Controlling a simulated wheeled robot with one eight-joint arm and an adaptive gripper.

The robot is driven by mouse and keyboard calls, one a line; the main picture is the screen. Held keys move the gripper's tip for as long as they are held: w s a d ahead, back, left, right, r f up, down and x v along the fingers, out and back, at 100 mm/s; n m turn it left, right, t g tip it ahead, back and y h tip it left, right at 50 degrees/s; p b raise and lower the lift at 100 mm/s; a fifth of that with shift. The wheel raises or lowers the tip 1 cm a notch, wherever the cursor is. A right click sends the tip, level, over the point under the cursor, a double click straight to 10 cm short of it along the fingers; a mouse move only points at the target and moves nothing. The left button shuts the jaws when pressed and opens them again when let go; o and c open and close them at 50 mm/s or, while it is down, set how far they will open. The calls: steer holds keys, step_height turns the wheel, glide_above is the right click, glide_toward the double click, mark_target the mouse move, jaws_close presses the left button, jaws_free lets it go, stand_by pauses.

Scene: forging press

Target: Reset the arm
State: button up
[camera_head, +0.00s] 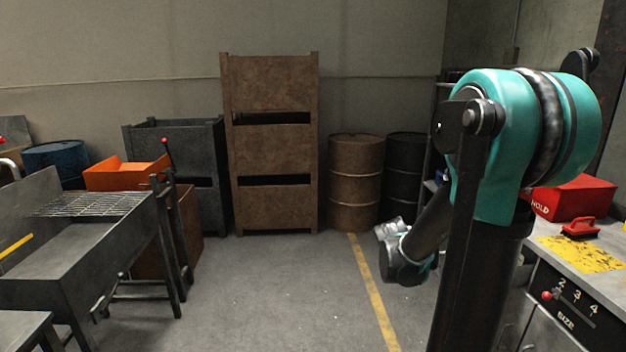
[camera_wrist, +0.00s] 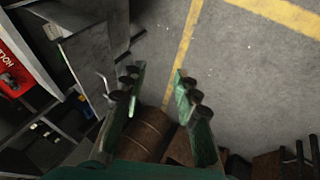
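My gripper (camera_wrist: 158,74) shows in the wrist view with its two green fingers spread apart. Nothing is between them, and only grey floor and a yellow line lie beyond the tips. In the head view my teal and black arm (camera_head: 525,130) stands at the right, bent, with a forearm link reaching down and left over the floor. The fingers cannot be made out in the head view.
A worktop with a red box (camera_head: 575,198) and a yellow patch (camera_head: 585,254) stands at the right. Brown drum (camera_head: 355,180), tall brown crates (camera_head: 272,85) and dark crate (camera_head: 175,140) line the back. A metal bench (camera_head: 70,255) is at left. The middle floor (camera_head: 270,290) is clear.

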steer(key=s+a+f+y, duration=0.1)
steer(key=s+a+y, duration=0.1)
steer(key=s+a, duration=0.3)
steer(key=s+a+f+m+y, duration=0.1)
steer(key=s+a, duration=0.4)
steer(key=s, duration=0.7)
steer(key=shift+f+g+y, duration=0.3)
steer(key=shift+f+y, duration=0.25)
steer(key=shift+y, duration=0.35)
steer(key=shift+d, duration=0.15)
